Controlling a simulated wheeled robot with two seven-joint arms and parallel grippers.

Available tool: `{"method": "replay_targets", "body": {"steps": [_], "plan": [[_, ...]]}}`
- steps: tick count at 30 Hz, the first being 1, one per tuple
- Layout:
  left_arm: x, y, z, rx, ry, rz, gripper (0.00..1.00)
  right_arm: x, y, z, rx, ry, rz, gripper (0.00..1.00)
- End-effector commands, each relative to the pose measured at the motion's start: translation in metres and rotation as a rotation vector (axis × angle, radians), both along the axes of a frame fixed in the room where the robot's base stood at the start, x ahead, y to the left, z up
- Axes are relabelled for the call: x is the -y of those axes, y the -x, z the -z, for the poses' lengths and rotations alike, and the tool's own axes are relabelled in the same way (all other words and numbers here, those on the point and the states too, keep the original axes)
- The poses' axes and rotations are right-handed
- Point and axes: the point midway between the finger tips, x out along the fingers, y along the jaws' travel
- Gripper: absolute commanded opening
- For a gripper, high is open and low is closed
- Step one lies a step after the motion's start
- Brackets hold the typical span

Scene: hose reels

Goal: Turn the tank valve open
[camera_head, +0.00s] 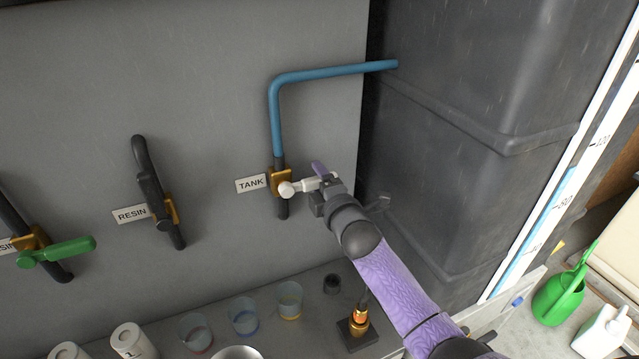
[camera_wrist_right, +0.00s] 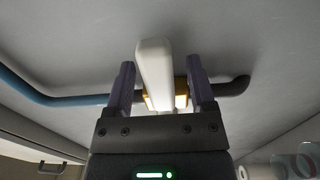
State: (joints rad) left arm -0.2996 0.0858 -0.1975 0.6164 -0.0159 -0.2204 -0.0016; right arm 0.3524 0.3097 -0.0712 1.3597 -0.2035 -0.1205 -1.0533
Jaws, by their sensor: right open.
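The tank valve has a brass body (camera_head: 281,183) on a blue pipe (camera_head: 275,115) on the grey wall, beside a TANK label (camera_head: 251,183). Its white lever (camera_head: 298,187) points out to the right of the body in the head view. My right gripper (camera_head: 322,180) is at the lever. In the right wrist view the white lever (camera_wrist_right: 154,75) stands between the two purple fingers of my right gripper (camera_wrist_right: 162,85), with visible gaps on both sides. The gripper is open around the lever. My left gripper is not in view.
A RESIN valve (camera_head: 160,205) and a green-handled valve (camera_head: 60,250) are on the wall to the left. Several cups (camera_head: 245,317) and a small brass-topped device (camera_head: 358,322) stand on the shelf below. A large dark tank (camera_head: 460,100) fills the right side.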

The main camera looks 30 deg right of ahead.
Motion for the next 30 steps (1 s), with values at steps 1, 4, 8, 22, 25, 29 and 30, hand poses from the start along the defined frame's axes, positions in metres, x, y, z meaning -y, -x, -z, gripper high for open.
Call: {"method": "replay_targets", "body": {"steps": [1, 4, 8, 22, 25, 29, 30], "plan": [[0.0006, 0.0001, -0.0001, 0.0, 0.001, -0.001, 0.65, -0.0002, -0.0002, 0.0, 0.0, 0.0, 0.0, 0.71], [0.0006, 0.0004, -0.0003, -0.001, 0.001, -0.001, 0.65, -0.0002, 0.0001, -0.0001, 0.0, 0.0, 0.0, 0.71], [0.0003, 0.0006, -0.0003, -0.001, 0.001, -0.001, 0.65, -0.0003, 0.0003, -0.0001, -0.001, -0.001, 0.0, 0.49], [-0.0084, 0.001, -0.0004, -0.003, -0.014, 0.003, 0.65, -0.0003, 0.0005, 0.0002, -0.001, -0.001, 0.0, 0.0], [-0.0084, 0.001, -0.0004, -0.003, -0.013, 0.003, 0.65, -0.0003, 0.0005, 0.0003, -0.001, -0.001, 0.0, 0.0], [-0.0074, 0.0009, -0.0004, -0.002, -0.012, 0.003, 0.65, -0.0003, 0.0006, 0.0004, -0.001, -0.001, 0.0, 0.0], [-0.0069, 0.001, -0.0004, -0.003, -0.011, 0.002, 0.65, -0.0003, 0.0006, 0.0004, -0.001, -0.001, 0.0, 0.0]]}}
